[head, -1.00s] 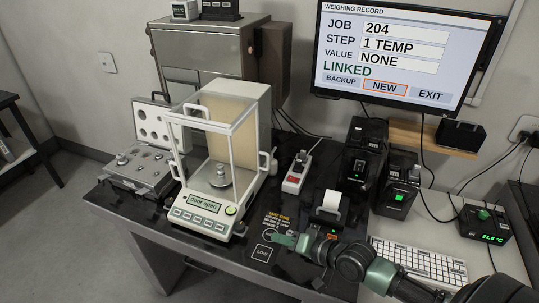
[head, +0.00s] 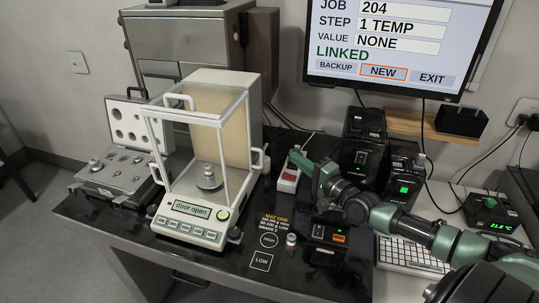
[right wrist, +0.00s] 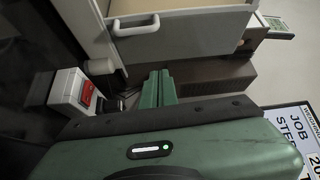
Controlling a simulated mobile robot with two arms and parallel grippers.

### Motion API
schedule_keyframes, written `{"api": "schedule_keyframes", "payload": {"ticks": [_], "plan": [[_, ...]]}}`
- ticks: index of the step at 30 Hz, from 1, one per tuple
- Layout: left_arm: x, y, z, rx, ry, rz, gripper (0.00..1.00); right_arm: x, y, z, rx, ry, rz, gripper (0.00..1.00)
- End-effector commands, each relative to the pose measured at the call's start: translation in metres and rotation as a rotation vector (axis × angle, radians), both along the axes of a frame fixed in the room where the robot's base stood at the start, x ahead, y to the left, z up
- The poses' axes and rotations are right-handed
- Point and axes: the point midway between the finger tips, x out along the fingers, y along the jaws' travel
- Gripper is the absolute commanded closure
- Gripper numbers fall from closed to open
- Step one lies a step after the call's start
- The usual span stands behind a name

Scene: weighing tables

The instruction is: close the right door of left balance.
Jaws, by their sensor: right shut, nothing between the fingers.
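The left balance (head: 205,165) stands on the dark table, with a white-framed glass draft shield. Its display (head: 191,208) reads "door open". The right door's white handle (head: 259,159) is at the rear of the balance's right side; it also shows in the right wrist view (right wrist: 135,26). A metal weight (head: 208,178) stands on the pan inside. My right gripper (head: 296,158) is right of the balance, apart from the handle, above the red-switched power strip. Its green fingers are together and empty in the right wrist view (right wrist: 157,88). My left gripper is not in view.
The power strip (head: 289,181) is close to my right gripper. An open weight case (head: 120,172) stands left of the balance. A small weight (head: 291,240) stands on the marked mat, beside a printer (head: 328,238). The monitor (head: 400,45) hangs behind.

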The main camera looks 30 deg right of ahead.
Motion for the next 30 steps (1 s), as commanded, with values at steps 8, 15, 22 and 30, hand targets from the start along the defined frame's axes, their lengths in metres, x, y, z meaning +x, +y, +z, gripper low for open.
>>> {"api": "schedule_keyframes", "payload": {"ticks": [8, 15, 22, 30], "plan": [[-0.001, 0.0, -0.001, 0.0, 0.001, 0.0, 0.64, 0.036, 0.003, 0.003, 0.002, -0.005, -0.002, 1.0], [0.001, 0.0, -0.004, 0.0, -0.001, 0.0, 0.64, 0.071, 0.007, 0.004, -0.001, -0.003, 0.0, 1.0], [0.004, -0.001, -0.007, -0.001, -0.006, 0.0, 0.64, 0.098, 0.011, 0.004, -0.002, -0.002, 0.0, 1.0], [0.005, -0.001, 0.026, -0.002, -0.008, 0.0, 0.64, 0.083, 0.038, 0.004, 0.002, 0.002, 0.002, 1.0]]}}
